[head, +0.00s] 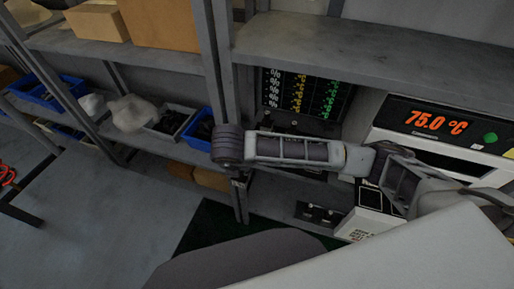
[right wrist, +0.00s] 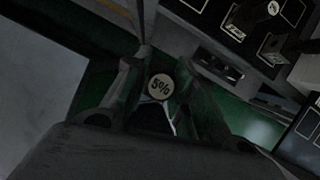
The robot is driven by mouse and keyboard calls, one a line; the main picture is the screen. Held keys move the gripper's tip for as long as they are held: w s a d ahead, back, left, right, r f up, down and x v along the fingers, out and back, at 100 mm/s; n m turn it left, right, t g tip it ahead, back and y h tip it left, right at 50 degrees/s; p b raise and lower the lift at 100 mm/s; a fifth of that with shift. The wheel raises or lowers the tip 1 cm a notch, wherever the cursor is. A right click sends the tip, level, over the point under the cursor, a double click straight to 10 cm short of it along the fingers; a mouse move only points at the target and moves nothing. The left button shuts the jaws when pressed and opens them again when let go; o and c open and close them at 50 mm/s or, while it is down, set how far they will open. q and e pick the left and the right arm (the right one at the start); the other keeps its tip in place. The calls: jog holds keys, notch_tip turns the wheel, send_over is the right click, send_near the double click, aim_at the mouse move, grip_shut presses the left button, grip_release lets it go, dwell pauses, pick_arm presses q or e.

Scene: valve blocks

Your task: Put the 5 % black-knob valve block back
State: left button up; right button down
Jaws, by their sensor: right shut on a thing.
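In the right wrist view, my right gripper (right wrist: 158,92) has its two fingers on either side of a dark valve block (right wrist: 150,118). A round pale cap marked 5% (right wrist: 161,86) faces the camera between the fingertips. The gripper is shut on this block; its lower part is in deep shadow. The block and the right gripper cannot be made out in the head view, where only arm links show. My left gripper is not in view.
Black units with pale labels (right wrist: 272,48) stand at upper right in the wrist view. In the head view, a dark device with knobs (head: 322,215) sits on the lower shelf. An oven-like unit reads 75.0 °C (head: 436,122). A grey post (head: 212,70) stands near the arm.

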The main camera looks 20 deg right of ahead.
jog(key=shift+s, duration=0.1)
jog(key=w+d+f+p, duration=0.1)
jog(key=w+d, duration=0.4)
jog(key=w, duration=0.3)
jog(key=w+d+f+p, duration=0.1)
jog(key=w+d, duration=0.5)
jog(key=w, duration=0.2)
jog(key=shift+w, duration=0.2)
dwell(0.4)
notch_tip(320, 180, down, 5)
jog(key=shift+r+b, duration=0.2)
jog(key=shift+b, duration=0.35)
jog(key=shift+w+d+f, duration=0.15)
jog(key=shift+f, duration=0.15)
